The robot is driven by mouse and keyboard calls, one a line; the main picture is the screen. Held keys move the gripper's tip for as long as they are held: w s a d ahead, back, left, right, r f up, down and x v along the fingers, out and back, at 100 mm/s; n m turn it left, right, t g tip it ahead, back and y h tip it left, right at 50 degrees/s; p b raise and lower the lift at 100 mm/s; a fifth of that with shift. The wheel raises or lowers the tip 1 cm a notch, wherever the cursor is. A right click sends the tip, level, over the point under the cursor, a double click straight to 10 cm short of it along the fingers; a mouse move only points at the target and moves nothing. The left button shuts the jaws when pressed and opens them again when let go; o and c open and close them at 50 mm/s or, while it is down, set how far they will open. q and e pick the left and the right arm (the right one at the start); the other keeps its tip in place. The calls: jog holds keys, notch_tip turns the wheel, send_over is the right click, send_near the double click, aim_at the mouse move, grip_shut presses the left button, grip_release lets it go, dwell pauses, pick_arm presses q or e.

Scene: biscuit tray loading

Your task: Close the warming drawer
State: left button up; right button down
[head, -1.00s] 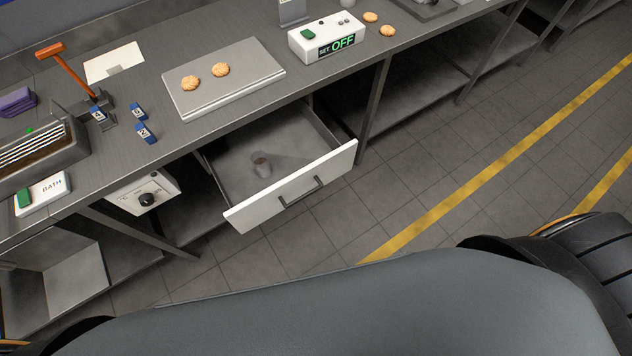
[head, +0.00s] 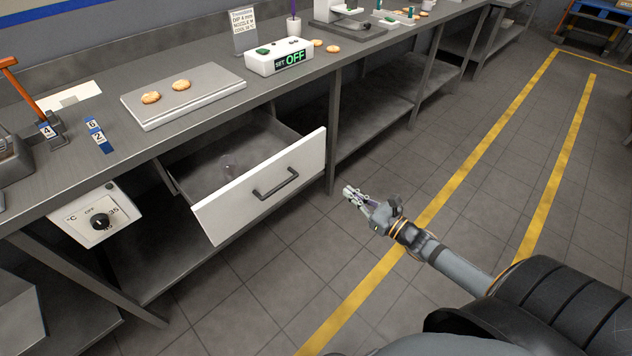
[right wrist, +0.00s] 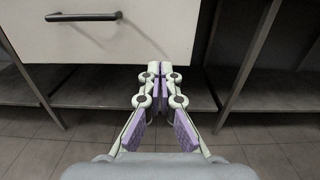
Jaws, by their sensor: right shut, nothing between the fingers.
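The warming drawer (head: 262,190) stands pulled out below the bench, its white front facing me with a dark bar handle (head: 275,184). In the right wrist view the shut fingertips (right wrist: 154,70) point toward the lower right part of the drawer front (right wrist: 140,40), with the handle (right wrist: 82,17) at upper left. My left gripper is not in view.
A tray with two biscuits (head: 205,105) and a white box reading OFF (head: 279,57) stand on the bench. A dial box (head: 96,215) hangs left of the drawer. A bench leg (head: 333,130) stands just right of the drawer. The floor ahead is clear.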

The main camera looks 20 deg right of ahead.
jog(key=b, duration=0.4)
send_near(310, 164)
jog(key=p+x, duration=0.2)
jog(key=x, duration=0.4)
jog(key=shift+w+r, duration=0.15)
jog(key=shift+w, duration=0.05)
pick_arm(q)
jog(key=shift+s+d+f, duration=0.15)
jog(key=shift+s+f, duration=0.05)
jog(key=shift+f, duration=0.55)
pick_arm(e)
jog(key=shift+w+a, duration=0.2)
jog(key=shift+w, duration=0.05)
